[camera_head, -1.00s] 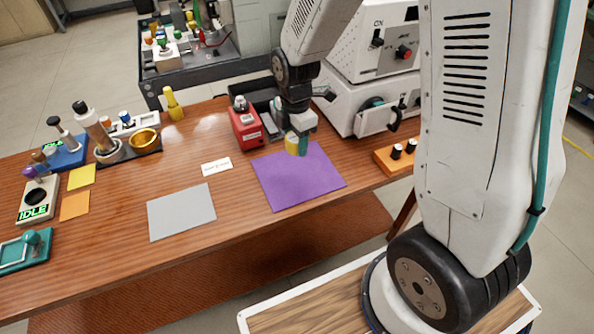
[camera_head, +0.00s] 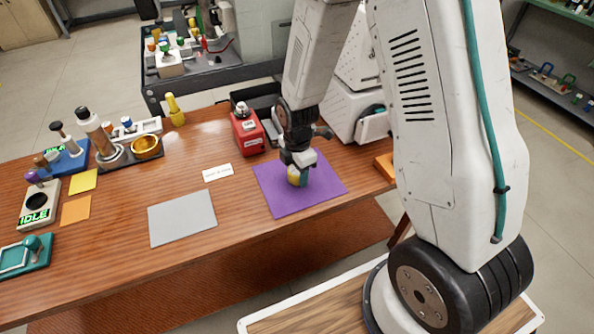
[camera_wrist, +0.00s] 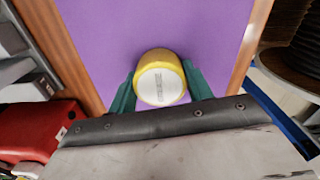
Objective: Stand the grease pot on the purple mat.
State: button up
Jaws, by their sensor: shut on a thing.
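The grease pot (camera_wrist: 160,78) is a small yellow cylinder with a pale, labelled lid, seen close in the wrist view. In the head view the pot (camera_head: 293,177) shows as a yellow patch under the wrist. My gripper (camera_wrist: 158,84) has its two green fingers closed on the pot's sides; in the head view my gripper (camera_head: 298,178) is over the middle of the mat. The purple mat (camera_head: 272,200) lies flat on the table, and fills the background in the wrist view (camera_wrist: 100,35). I cannot tell whether the pot's base touches the mat.
A red box (camera_head: 247,131) stands behind the mat's left corner. A white label card (camera_head: 217,172) and a grey mat (camera_head: 182,217) lie to the left. White equipment (camera_head: 350,115) stands behind, with an orange block (camera_head: 384,165) at the right.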

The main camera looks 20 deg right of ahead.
jog(key=shift+f, duration=0.15)
jog(key=o, duration=1)
notch_tip(320, 180, up, 13)
jog(key=s+d+r+m, duration=0.2)
jog(key=s+r+m, duration=0.7)
jog(key=r, duration=0.3)
jog(key=shift+s+d+r+m+t, duration=0.25)
jog(key=shift+s+r+m, duration=0.95)
jog(key=shift+s+m, duration=1)
jog(key=shift+s+d+r+m+t, duration=0.2)
jog(key=shift+s+r+m, duration=1.15)
jog(key=shift+s, duration=1.55)
jog(key=shift+s+d+r+m+t, duration=0.2)
jog(key=shift+s+r+m, duration=0.9)
jog(key=shift+s+m, duration=1.1)
jog(key=shift+s+n, duration=0.35)
